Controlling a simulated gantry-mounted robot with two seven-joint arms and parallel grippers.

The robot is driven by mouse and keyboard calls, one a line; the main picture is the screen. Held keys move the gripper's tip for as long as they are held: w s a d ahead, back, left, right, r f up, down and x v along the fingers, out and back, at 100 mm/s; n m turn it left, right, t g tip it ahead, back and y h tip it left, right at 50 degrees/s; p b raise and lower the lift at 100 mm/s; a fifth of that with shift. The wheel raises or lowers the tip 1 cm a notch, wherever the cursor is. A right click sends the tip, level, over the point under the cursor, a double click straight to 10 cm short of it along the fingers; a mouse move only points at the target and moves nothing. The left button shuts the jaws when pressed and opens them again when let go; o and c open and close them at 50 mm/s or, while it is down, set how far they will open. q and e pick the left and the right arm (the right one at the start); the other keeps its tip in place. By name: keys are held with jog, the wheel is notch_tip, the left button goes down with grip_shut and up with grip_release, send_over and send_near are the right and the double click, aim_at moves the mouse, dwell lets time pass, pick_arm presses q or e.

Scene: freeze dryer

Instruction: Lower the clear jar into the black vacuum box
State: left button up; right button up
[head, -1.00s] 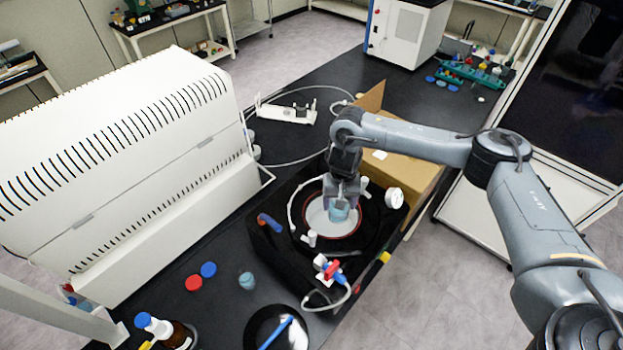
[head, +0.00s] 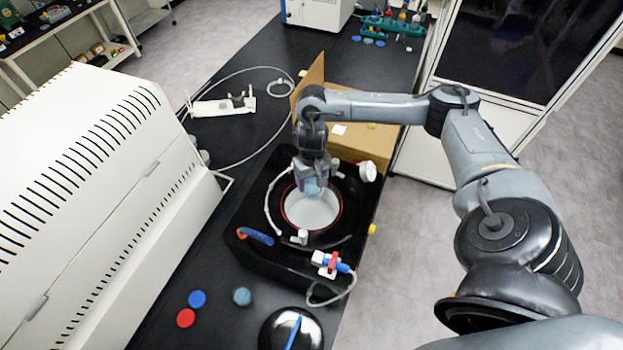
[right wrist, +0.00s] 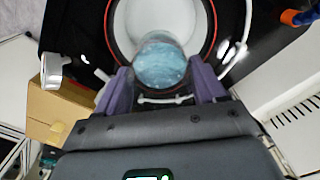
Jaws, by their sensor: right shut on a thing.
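The clear jar with pale blue contents (right wrist: 160,65) is held between the purple fingers of my right gripper (right wrist: 161,88). In the head view the jar (head: 313,188) appears over the far part of the round opening, below my right gripper (head: 312,176). The black vacuum box (head: 285,262) stands on the bench, its opening ringed in red with a pale interior. The opening also shows behind the jar in the right wrist view. I cannot tell the jar's exact height against the rim. The left gripper is not in view.
A gauge (head: 368,171), hose and red-blue valve (head: 330,264) sit around the box. A cardboard box (head: 368,143) stands behind it. A blue cap (head: 197,299), red cap (head: 186,318), small teal-topped jar (head: 242,296) and dark round lid (head: 291,330) lie in front.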

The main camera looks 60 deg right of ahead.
jog(key=shift+w+f, duration=0.1)
jog(key=shift+f, duration=0.8)
notch_tip(320, 180, down, 2)
jog(key=shift+f, duration=0.25)
notch_tip(320, 180, down, 13)
jog(key=b, duration=0.6)
jog(key=shift+f, duration=0.15)
jog(key=shift+f+b, duration=0.35)
jog(key=shift+f, duration=0.5)
jog(key=shift+f, duration=0.2)
